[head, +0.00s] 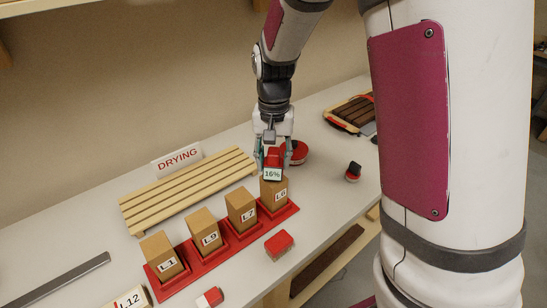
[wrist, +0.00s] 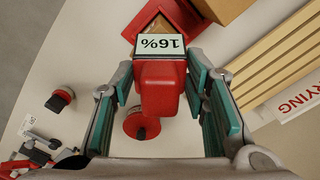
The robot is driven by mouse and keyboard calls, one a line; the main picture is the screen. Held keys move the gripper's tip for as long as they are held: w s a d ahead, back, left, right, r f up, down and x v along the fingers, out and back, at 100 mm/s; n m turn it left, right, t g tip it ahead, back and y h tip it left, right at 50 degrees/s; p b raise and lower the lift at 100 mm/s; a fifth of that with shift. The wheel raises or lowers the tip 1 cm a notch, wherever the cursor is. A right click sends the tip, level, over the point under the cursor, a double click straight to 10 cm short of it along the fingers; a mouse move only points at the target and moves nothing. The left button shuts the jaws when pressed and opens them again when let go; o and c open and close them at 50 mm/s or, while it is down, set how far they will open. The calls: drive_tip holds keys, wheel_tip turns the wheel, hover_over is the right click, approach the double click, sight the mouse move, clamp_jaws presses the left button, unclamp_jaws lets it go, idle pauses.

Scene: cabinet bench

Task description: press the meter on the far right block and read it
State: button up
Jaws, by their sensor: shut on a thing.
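My gripper (head: 272,157) is shut on the red meter (head: 274,158), which it holds at the top of the far right block (head: 273,194), labelled L8. The meter's pale display reads 16% in the head view. In the wrist view the meter (wrist: 160,88) sits between the teal finger pads, and its display shows 16% upside down. The meter appears to touch the block's top, though the contact itself is hidden. Blocks L7 (head: 241,211), L9 (head: 204,233) and L1 (head: 164,256) stand upright to the left in the red rack (head: 223,248).
A slatted wooden rack (head: 188,189) with a DRYING sign (head: 178,159) lies behind the blocks. A red box (head: 279,243) lies in front. A round red item (head: 299,152) and a small red-and-black one (head: 353,172) stand to the right. A grey bar (head: 62,279) lies at left.

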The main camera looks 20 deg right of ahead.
drive_tip(key=shift+f, duration=0.55)
idle(1.6)
drive_tip(key=shift+r+p, duration=1.55)
drive_tip(key=shift+r, duration=2)
